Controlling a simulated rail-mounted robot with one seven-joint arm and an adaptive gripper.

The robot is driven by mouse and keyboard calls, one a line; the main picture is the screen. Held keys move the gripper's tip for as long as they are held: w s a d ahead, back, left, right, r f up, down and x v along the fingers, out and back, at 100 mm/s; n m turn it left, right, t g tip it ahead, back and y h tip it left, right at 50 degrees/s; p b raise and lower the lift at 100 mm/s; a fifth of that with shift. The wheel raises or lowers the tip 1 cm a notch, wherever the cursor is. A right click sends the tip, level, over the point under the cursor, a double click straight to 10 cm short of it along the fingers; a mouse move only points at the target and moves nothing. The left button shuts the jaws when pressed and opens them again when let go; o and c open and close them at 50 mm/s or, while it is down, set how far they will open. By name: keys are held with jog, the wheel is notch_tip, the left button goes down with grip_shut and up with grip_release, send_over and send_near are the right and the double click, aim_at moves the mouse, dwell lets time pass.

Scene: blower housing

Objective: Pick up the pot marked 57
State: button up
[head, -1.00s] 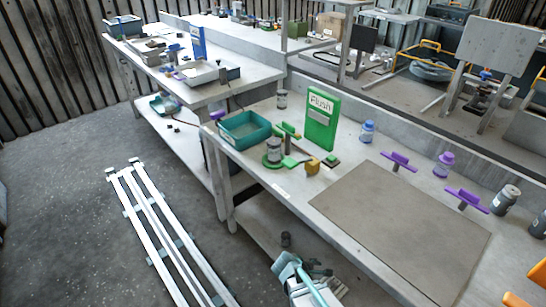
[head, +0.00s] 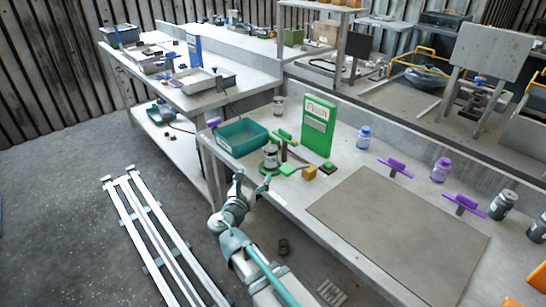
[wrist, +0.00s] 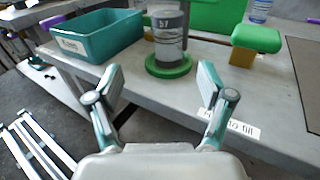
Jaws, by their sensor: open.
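The pot marked 57 (wrist: 168,38) is a grey cylinder with a dark band, standing upright on a round green base (wrist: 169,66) near the bench's front edge. In the head view the same pot (head: 270,153) stands in front of the green "Flush" board. My gripper (wrist: 158,85) is open and empty in front of the bench edge, with the pot ahead between its two fingers but not touched. In the head view my gripper (head: 253,183) is just short of the pot, at the bench's front edge.
A teal bin (wrist: 97,36) stands left of the pot. A green-topped yellow block (wrist: 250,45) stands to its right; the green Flush board (head: 319,126) is behind. A label (wrist: 231,124) is on the bench edge. A grey mat (head: 400,220) lies farther right.

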aim_at(268, 157)
jog(key=x, duration=0.7)
jog(key=d+r+p+x, duration=0.1)
jog(key=x, duration=0.3)
jog(key=shift+d, duration=0.2)
jog(key=shift+c, duration=0.2)
jog(key=c, duration=1.4)
jog(key=shift+r, duration=0.1)
